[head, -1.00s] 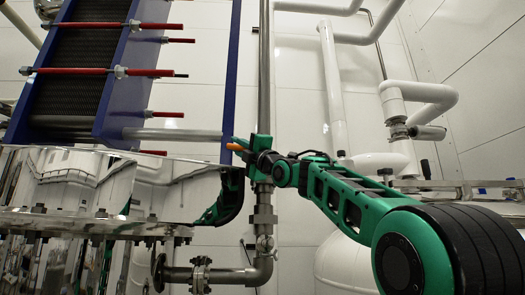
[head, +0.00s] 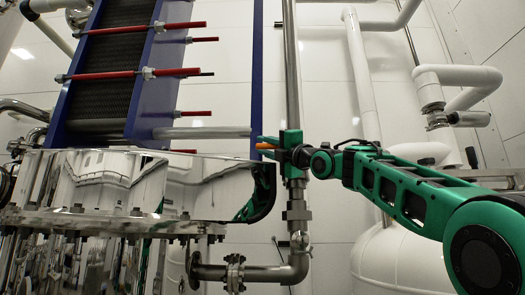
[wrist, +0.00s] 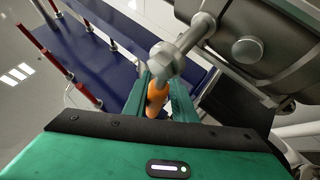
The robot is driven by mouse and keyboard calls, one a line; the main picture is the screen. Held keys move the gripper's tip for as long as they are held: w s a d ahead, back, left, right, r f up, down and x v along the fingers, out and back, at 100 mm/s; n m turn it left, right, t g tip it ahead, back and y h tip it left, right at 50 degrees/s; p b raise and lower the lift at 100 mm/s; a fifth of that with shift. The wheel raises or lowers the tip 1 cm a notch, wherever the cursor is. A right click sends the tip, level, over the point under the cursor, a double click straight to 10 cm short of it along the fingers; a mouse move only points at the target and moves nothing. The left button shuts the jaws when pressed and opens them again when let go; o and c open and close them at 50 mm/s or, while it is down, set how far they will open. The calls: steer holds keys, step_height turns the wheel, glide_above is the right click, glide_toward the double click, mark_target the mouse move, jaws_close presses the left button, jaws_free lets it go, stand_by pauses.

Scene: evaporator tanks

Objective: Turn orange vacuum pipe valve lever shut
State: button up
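The orange valve lever (head: 265,146) is at the upright metal pipe (head: 291,80) in the middle of the head view. My gripper (head: 268,149) is at the lever, with the orange tip showing between its green fingers. In the wrist view the orange lever (wrist: 157,98) lies between the fingers of my gripper (wrist: 160,100), which are close together and seem to touch it on both sides. A metal nut and stem (wrist: 166,60) stand just beyond the lever. The valve body is mostly hidden behind my gripper in the head view.
A shiny steel tank (head: 95,180) stands close at the left, with a blue-framed plate pack (head: 110,70) and red rods above it. A flanged pipe elbow (head: 295,265) is below. White pipes (head: 362,80) and a white tank (head: 395,260) are at the right.

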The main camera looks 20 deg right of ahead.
steer(key=shift+o, duration=0.5)
steer(key=shift+d, duration=0.1)
steer(key=shift+s+d+f, duration=0.15)
steer(key=shift+s+f, duration=0.05)
steer(key=shift+s, duration=0.1)
steer(key=v, duration=1)
steer(key=shift+a, duration=0.25)
